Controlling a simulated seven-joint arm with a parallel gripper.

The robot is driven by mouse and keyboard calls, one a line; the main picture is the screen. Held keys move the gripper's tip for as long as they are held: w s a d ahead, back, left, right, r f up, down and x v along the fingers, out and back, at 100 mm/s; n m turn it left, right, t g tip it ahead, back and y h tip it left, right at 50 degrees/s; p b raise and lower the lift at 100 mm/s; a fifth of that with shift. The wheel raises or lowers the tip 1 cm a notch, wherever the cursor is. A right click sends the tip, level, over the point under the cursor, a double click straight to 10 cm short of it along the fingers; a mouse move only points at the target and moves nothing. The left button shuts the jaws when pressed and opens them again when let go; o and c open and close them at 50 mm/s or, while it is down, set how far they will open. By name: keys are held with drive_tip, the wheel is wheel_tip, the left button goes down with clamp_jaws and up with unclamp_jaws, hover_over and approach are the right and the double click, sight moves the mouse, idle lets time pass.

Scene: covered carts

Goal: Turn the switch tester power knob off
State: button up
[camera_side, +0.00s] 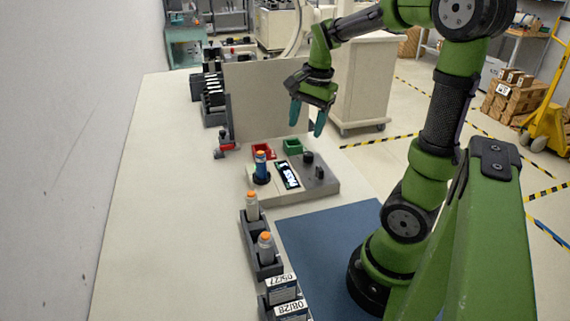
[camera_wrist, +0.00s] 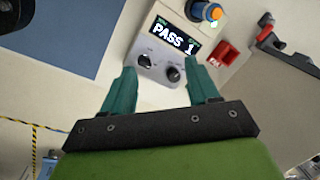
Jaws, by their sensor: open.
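The switch tester (camera_side: 325,188) is a pale box with a grey panel and a lit display, on the table in the side view. In the wrist view its display (camera_wrist: 177,40) reads "PASS 1". Two dark knobs sit on the panel: one (camera_wrist: 145,61) nearer the left finger, and a rounder one (camera_wrist: 174,73) nearer the right finger. I cannot read their labels, so which is the power knob is unclear. My gripper (camera_side: 307,127) is open and empty, pointing down above the far side of the tester, apart from it. In the wrist view both knobs show between its fingertips (camera_wrist: 160,68).
A blue and orange cylinder (camera_side: 261,167) stands upright on the tester's left. A red bin (camera_side: 263,149) and a green bin (camera_side: 293,146) sit behind it. A beige upright panel (camera_side: 265,100) stands farther back. A rack with orange-capped bottles (camera_side: 265,246) and a blue mat (camera_side: 325,240) lie nearer.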

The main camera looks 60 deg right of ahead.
sight(320, 168)
drive_tip(key=s+d+r+m+g, duration=0.1)
drive_tip(key=s+d+m+g, duration=0.1)
drive_tip(key=d+m, duration=0.5)
drive_tip(key=shift+m, duration=0.8)
drive_tip(key=f, duration=0.5)
drive_tip(key=a+f, duration=0.1)
drive_tip(key=f, duration=1)
drive_tip(key=shift+s+a+f, duration=0.1)
drive_tip(key=shift+a+f, duration=0.1)
drive_tip(key=shift+f, duration=0.2)
drive_tip(key=c, duration=1)
